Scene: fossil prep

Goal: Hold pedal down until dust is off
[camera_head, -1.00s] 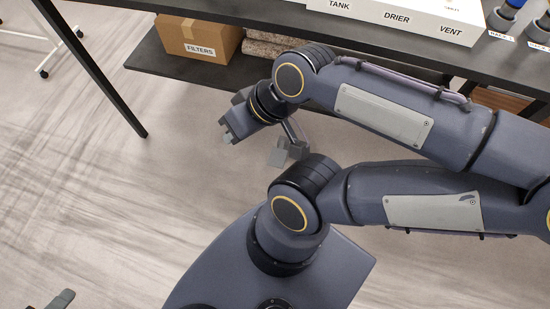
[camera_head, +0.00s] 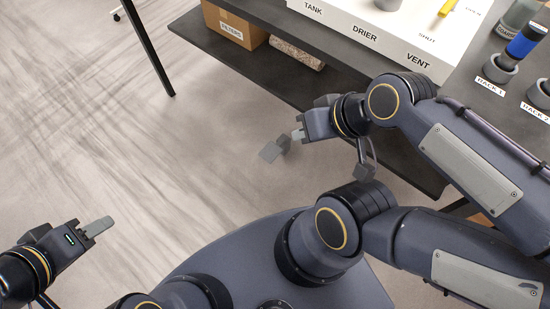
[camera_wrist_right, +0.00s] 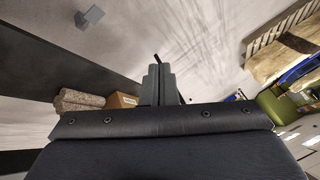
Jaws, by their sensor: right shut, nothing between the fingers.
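A small grey wedge-shaped block (camera_head: 271,150), which looks like the pedal, rests on the floor in the head view. It also shows at the upper left of the right wrist view (camera_wrist_right: 90,17). My right gripper (camera_head: 299,133) is just up and right of it in the head view and appears apart from it. In the right wrist view the right gripper's fingers (camera_wrist_right: 161,68) are together with nothing between them. My left gripper (camera_head: 100,226) is at the lower left, far from the block; its finger gap cannot be made out. No dust is discernible.
A dark table (camera_head: 455,90) carries a white panel (camera_head: 340,30) labelled TANK, DRIER and VENT, with a yellow handle (camera_head: 447,8). Rack holders (camera_head: 500,68) stand at right. A FILTERS box (camera_head: 233,28) is on the lower shelf (camera_head: 250,65).

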